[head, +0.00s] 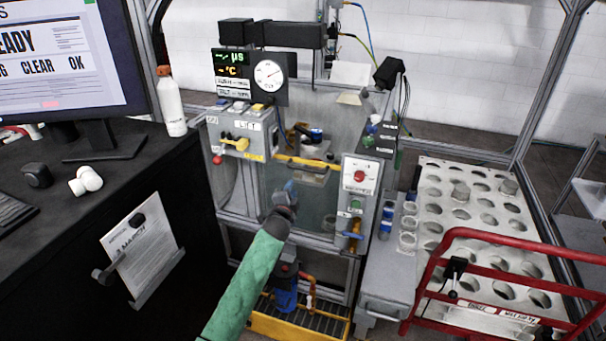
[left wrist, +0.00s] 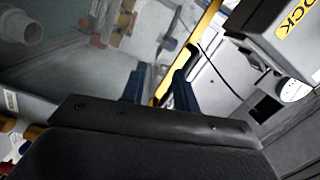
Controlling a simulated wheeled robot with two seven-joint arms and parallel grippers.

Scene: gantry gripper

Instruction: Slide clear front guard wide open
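The clear front guard (head: 315,208) is a see-through panel on the front of the grey machine, between its left and right control boxes. A yellow bar (head: 308,163) runs across its top, with a handle-like piece (head: 309,178) just below. My left gripper (head: 290,187) is in front of the guard's left part, below the bar. In the left wrist view its blue fingers (left wrist: 160,85) stand apart, with the yellow bar (left wrist: 201,36) seen beyond and between them. I see nothing clearly held. Whether the fingers touch the guard cannot be told. My right gripper is not in view.
A control box with a yellow lever (head: 236,143) is left of the guard. Another with a red button (head: 360,176) is right. A red rail (head: 480,268) and a holed rack (head: 470,215) stand right. A black desk (head: 60,235) with a monitor is left.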

